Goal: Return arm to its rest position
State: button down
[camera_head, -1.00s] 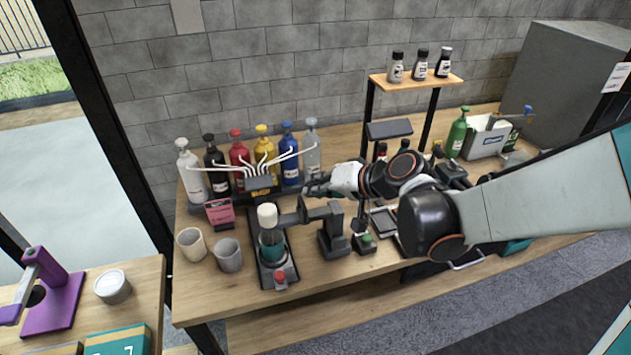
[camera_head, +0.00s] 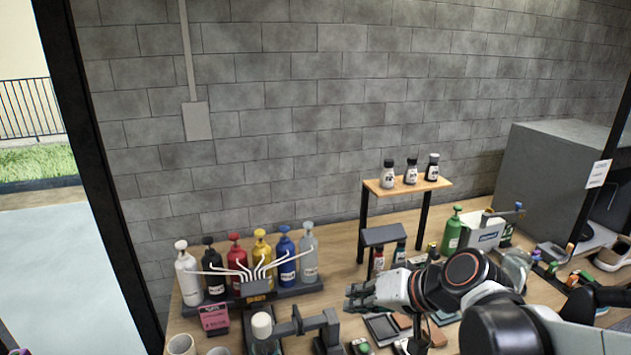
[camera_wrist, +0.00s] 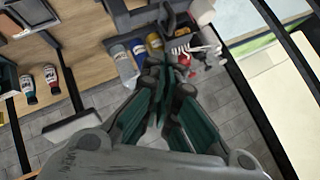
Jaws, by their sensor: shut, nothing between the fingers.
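My gripper (camera_head: 358,298) is shut and empty above the wooden workbench, in front of the small black stand and to the right of the row of coloured bottles. My arm reaches in from the lower right of the head view. In the wrist view my gripper (camera_wrist: 157,75) shows its two green-padded fingers together, with nothing between them. Beyond the fingertips the wrist view shows several bottles on the bench, among them a yellow bottle (camera_wrist: 154,43).
The bottle rack (camera_head: 300,290) stands at the bench's left rear. A wooden shelf (camera_head: 408,187) holds three small bottles. A green bottle (camera_head: 452,235), a white box (camera_head: 487,234) and a large grey cabinet (camera_head: 553,180) stand to the right. Clutter lies below my arm.

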jog(key=s+d+f+h+b, duration=0.1)
jog(key=s+d+h+b, duration=0.1)
jog(key=s+d+h, duration=0.5)
jog(key=s+d, duration=0.4)
jog(key=s, duration=0.1)
jog(key=shift+s+d+f, duration=0.15)
jog(key=shift+s+f, duration=0.05)
jog(key=shift+f, duration=0.15)
